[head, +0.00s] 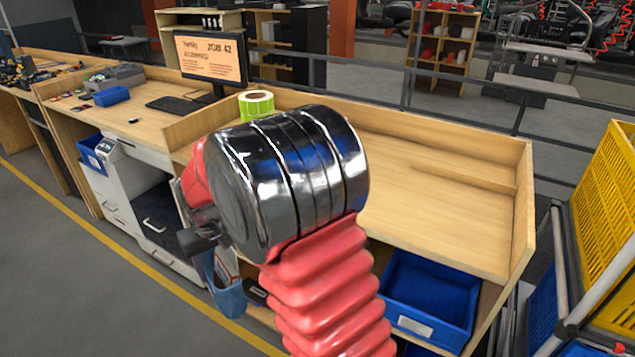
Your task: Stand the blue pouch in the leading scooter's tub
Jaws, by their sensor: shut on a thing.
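My gripper (206,243) shows low and left of my arm's black wrist, which hides part of it. It is shut on the blue pouch (229,298), which hangs below the jaws, in front of the workbench. The pouch is dull blue, and its upper part is partly covered by the gripper. No scooter or tub can be made out in this view.
A wooden bench (430,220) with raised edges has a largely bare top. A green label roll (256,104) and monitor (211,62) stand behind my wrist. A blue bin (428,300) sits under the bench, yellow crates (605,190) at right. Grey floor (60,270) is clear at left.

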